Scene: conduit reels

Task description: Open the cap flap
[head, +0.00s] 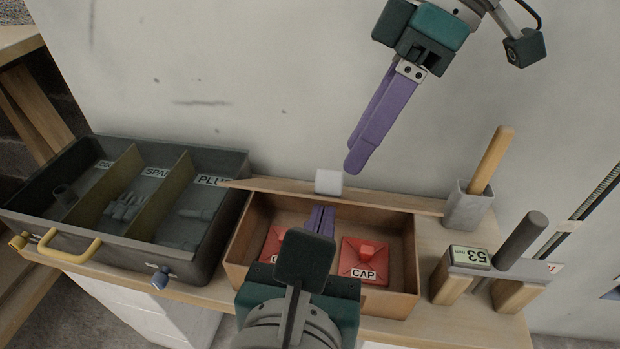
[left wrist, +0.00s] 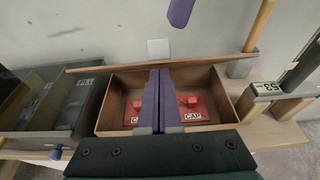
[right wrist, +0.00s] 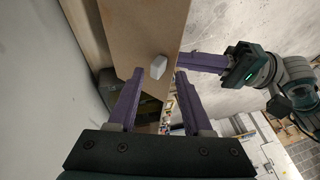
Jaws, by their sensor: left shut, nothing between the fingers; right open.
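The cap flap (head: 395,202) is a wooden panel raised at the back of the box, seen nearly edge-on in the head view. A white knob (head: 328,182) is on its wall-facing side; the right wrist view shows that broad face (right wrist: 125,35) and the knob (right wrist: 157,66). Below it, the open box (head: 408,265) holds red pieces (head: 364,257), one clearly labelled CAP. My left gripper (head: 321,212) is shut and empty over the box, on the flap's inner side; contact is unclear. My right gripper (head: 357,162) is open and empty above the flap, near the wall.
A divided grey drawer (head: 225,225) with labelled compartments stands left of the box. To the right are a holder with a wooden handle (head: 491,160) and a stand marked 53 (head: 470,257) with a grey rod (head: 522,240). The wall (head: 250,90) is close behind.

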